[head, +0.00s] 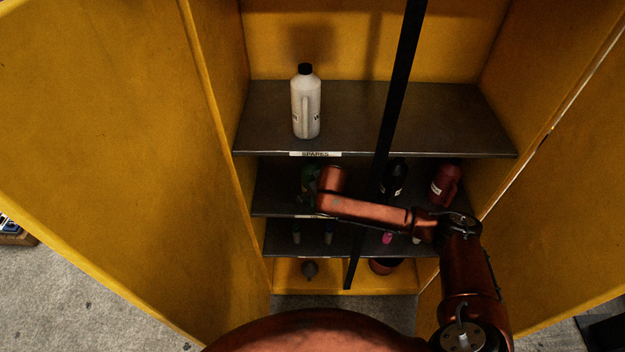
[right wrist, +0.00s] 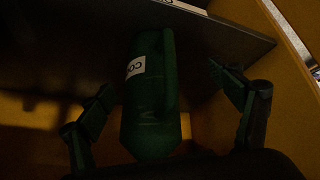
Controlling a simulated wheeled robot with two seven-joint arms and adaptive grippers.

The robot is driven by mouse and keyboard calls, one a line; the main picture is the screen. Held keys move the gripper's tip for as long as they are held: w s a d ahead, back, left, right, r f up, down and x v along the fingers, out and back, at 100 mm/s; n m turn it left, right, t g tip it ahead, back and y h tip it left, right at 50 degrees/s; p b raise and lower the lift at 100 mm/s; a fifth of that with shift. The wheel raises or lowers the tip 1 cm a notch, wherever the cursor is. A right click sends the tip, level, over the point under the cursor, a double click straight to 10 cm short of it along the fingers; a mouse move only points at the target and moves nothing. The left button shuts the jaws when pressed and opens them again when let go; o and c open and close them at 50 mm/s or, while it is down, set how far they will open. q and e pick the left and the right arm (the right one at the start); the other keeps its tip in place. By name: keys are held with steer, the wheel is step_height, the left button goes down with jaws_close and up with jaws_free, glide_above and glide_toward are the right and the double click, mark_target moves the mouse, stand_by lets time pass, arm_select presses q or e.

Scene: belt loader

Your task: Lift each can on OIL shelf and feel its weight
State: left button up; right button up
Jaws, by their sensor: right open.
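A green can (head: 308,180) stands on the second shelf (head: 275,203), partly hidden behind my right arm. A black can (head: 398,172) and a dark red can (head: 446,184) stand further right on that shelf. This shelf's label is too hidden to read. In the right wrist view the green can (right wrist: 150,105) has a white label starting with "CO". My right gripper (right wrist: 160,80) is open, with one finger on each side of the green can and visible gaps between. In the head view the right fingers are hidden behind the wrist. My left gripper is not in view.
A white bottle (head: 306,105) stands on the top shelf (head: 430,120), labelled SPARES. Small items stand on the lower shelf (head: 350,240). A reddish container (head: 384,266) is at the bottom. A black bar (head: 395,85) crosses the opening. Yellow doors (head: 100,150) flank the cabinet.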

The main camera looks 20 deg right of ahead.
steer(key=w+f, duration=0.1)
steer(key=w, duration=0.1)
steer(key=w+d+f+p, duration=0.1)
steer(key=w+f, duration=0.1)
steer(key=w+f+p, duration=0.1)
steer(key=shift+w+d+f, duration=0.15)
steer(key=shift+w+f, duration=0.1)
steer(key=shift+w, duration=0.15)
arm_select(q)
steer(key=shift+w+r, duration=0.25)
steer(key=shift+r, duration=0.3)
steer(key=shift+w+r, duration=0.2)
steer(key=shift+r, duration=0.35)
arm_select(e)
steer(key=shift+c, duration=0.4)
steer(key=c, duration=2.1)
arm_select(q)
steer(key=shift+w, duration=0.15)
arm_select(e)
steer(key=shift+w+r, duration=0.1)
steer(key=shift+r, duration=0.05)
